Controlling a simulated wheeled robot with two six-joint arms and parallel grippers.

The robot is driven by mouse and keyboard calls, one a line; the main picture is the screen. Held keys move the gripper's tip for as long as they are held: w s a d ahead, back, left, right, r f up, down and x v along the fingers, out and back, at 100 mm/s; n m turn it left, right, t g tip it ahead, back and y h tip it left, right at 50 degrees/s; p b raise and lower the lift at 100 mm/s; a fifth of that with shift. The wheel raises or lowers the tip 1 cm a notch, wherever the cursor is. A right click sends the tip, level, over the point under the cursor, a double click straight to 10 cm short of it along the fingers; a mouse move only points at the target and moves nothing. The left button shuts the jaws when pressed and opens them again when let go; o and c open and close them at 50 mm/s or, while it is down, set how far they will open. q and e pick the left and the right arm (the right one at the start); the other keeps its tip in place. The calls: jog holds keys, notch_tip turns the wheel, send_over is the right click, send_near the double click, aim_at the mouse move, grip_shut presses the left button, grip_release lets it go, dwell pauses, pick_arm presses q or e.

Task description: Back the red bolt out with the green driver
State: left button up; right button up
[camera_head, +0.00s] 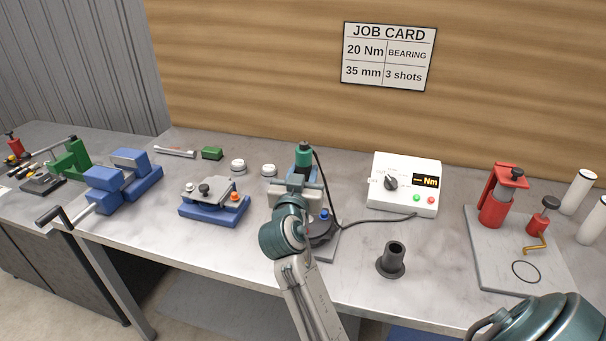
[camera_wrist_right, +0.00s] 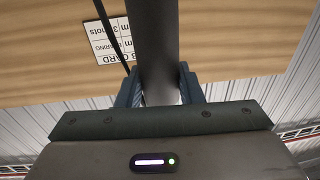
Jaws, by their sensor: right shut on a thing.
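The green driver (camera_head: 304,156) stands roughly upright, its green top showing above my right gripper (camera_head: 298,184), with a black cable running from it. In the right wrist view, my right gripper (camera_wrist_right: 160,92) is shut on the driver's dark cylindrical body (camera_wrist_right: 157,45). My left gripper is not in view.
A white controller (camera_head: 403,184) showing "– Nm" stands right of the driver, its cable crossing the bench. A dark flanged socket (camera_head: 392,262) stands nearer the front edge. A blue-based fixture (camera_head: 214,207) lies left. A grey plate (camera_head: 500,270) with red tools is at right.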

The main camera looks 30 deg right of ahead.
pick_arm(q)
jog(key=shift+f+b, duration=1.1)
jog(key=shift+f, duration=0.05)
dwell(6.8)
